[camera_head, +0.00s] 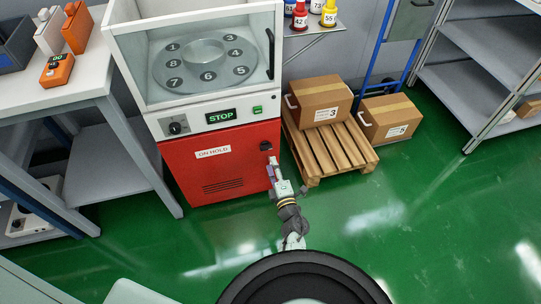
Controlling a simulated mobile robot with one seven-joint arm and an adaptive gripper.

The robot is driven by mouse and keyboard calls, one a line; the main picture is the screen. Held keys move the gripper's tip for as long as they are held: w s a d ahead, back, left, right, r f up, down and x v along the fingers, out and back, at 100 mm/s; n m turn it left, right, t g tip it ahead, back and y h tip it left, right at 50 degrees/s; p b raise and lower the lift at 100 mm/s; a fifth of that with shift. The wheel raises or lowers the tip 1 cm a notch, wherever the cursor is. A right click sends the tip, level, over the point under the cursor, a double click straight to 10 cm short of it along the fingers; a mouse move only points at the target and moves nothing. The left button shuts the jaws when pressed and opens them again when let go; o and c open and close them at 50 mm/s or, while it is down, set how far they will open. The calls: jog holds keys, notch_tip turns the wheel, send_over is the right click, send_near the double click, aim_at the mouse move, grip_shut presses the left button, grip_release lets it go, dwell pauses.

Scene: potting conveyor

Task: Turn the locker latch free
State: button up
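The red locker door (235,172) with an "ON HOLD" label forms the lower part of a white machine. A small black latch (265,146) sits near its upper right corner; its exact turn angle is too small to read. My gripper (271,162) is just below the latch, close in front of the door's right edge. Whether it touches the latch cannot be told. The fingers are small and overlap in this view, so their opening is unclear.
The machine's glass-fronted chamber (205,100) holds a numbered carousel, above a green STOP display (221,116) and a black knob (176,127). A wooden pallet (330,149) with a carton (318,103) stands close right. A white table (60,98) stands left. Green floor is clear at right front.

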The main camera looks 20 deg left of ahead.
jog(key=shift+v, duration=1.9)
